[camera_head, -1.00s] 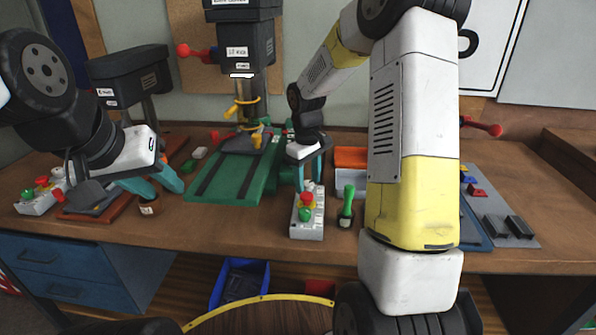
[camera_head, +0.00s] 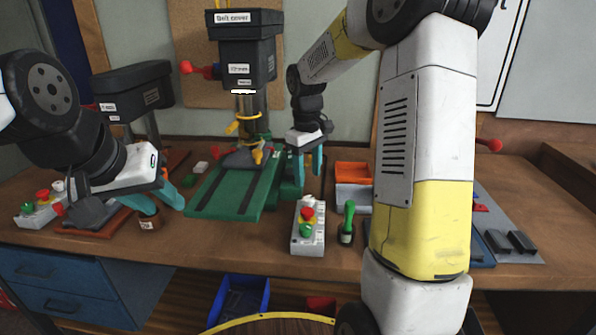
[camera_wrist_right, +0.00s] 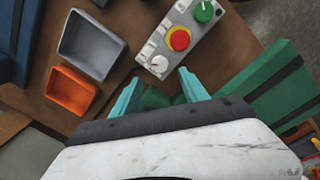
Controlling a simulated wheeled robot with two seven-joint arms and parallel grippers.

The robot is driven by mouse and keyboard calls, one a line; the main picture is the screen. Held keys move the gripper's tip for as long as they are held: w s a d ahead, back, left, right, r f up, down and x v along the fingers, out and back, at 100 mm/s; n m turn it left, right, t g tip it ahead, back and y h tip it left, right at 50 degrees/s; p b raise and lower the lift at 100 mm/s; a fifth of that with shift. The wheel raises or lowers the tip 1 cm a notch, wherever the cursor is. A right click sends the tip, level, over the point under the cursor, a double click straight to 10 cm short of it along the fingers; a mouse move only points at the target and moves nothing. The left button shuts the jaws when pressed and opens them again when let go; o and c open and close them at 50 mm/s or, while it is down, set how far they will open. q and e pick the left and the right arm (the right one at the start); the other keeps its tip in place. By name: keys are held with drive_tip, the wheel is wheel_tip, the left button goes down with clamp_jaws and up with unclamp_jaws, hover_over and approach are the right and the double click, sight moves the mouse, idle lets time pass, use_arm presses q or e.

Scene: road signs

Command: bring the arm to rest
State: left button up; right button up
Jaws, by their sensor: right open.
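My right gripper (camera_head: 310,172) hangs in the middle of the head view, fingers down, behind and above a grey control box (camera_head: 308,243) with a red and a green button. Its teal fingers stand apart with nothing between them, as the right wrist view (camera_wrist_right: 160,92) also shows. There the control box (camera_wrist_right: 162,48) lies beyond the fingertips, apart from them. My left gripper (camera_head: 156,200) is low at the left with its teal fingers apart, close to a small brown pot (camera_head: 149,221). I cannot tell whether it touches the pot.
A drill press (camera_head: 248,60) with a green base (camera_head: 228,192) stands left of my right gripper. A green-handled stamp (camera_head: 347,224), an orange bin (camera_head: 353,169) and a grey bin (camera_wrist_right: 92,45) are close by. Free bench top (camera_head: 265,235) lies left of the control box.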

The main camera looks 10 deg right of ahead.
drive_tip(key=s+r+m+t+y, duration=0.1)
drive_tip(key=s+r+m+t, duration=0.1)
drive_tip(key=s, duration=0.6)
drive_tip(key=s+a+r+m+t, duration=0.1)
drive_tip(key=s+r+m+t, duration=0.1)
drive_tip(key=s+r, duration=0.3)
drive_tip(key=s+r+m+t+y, duration=0.1)
drive_tip(key=s+r, duration=0.3)
drive_tip(key=s, duration=0.7)
drive_tip(key=shift+a+m+t+y, duration=0.2)
drive_tip(key=shift+m+t+y, duration=0.15)
drive_tip(key=shift+m, duration=0.45)
